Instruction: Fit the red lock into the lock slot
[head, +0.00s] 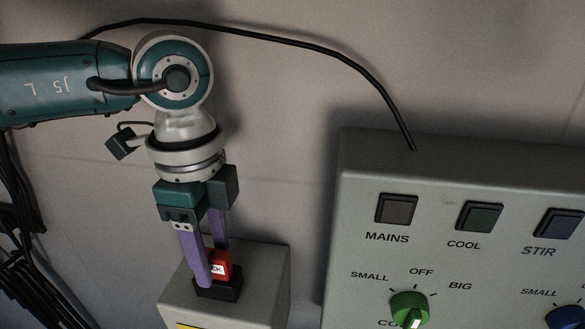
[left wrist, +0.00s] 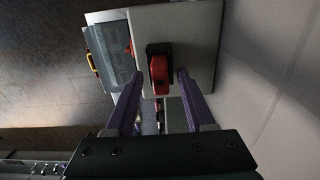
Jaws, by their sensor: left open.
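The red lock (head: 219,266), with a white label ending in "CK", stands in a black slot block (head: 220,291) on top of a grey box (head: 262,268). In the left wrist view the red lock (left wrist: 159,75) sits within the black slot block (left wrist: 152,50); I cannot tell how deep it is seated. My left gripper (head: 214,264) points down with its purple fingers open on either side of the lock. In the left wrist view the fingers (left wrist: 160,76) stand apart from the lock, with a gap on both sides. My right gripper is not in view.
A grey control panel (head: 460,180) with square buttons and a green knob (head: 409,308) stands to the right. A black cable (head: 340,58) runs along the wall behind my arm to the panel. Dark cables (head: 30,235) hang at the left. The wall between box and panel is bare.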

